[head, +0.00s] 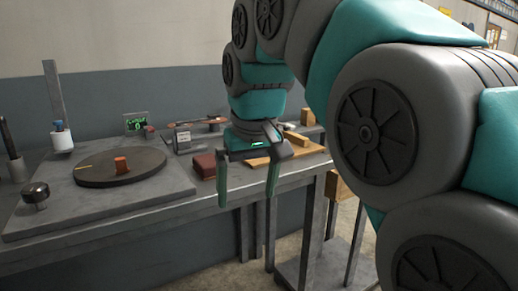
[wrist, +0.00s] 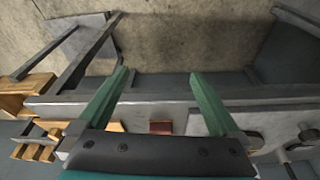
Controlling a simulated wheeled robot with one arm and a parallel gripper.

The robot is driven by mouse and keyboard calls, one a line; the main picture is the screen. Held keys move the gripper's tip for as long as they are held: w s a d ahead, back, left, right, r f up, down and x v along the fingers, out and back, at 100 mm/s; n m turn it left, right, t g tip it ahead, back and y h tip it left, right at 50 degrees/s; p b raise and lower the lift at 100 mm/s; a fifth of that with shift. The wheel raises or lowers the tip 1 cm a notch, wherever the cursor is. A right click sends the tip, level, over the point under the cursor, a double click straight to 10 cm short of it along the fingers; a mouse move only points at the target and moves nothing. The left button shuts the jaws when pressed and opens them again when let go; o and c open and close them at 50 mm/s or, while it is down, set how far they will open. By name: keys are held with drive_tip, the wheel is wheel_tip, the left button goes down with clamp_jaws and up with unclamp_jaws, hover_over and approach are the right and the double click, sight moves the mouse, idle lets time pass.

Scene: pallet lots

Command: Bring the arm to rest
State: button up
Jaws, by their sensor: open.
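My arm reaches from the right of the head view toward the workbench, bent, with my gripper (head: 248,195) hanging down at the bench's front edge. Its two green fingers are spread wide with nothing between them. In the wrist view my gripper (wrist: 162,90) also shows open and empty, with the bench edge and the floor beyond the fingers. The arm hides part of the bench's right end.
The workbench (head: 110,226) carries a dark round turntable (head: 95,176) with an orange-brown piece (head: 121,165) on it. A dark red block (head: 205,166) lies close to my gripper. Wooden pieces (head: 262,162) lie to the right. A lower stand (head: 325,262) is at right.

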drive_tip(key=s+d+f+m+g, duration=0.1)
drive_tip(key=s+d+f, duration=0.4)
drive_tip(key=s+f, duration=0.3)
drive_tip(key=s+d+f+m+g, duration=0.2)
drive_tip(key=s+d+f, duration=0.4)
drive_tip(key=s+f, duration=0.2)
drive_tip(key=s+d+f+m+g+h, duration=0.1)
drive_tip(key=s+d+f, duration=0.5)
drive_tip(key=s+f, duration=0.3)
drive_tip(key=shift+f, duration=0.9)
drive_tip(key=shift+w, duration=0.15)
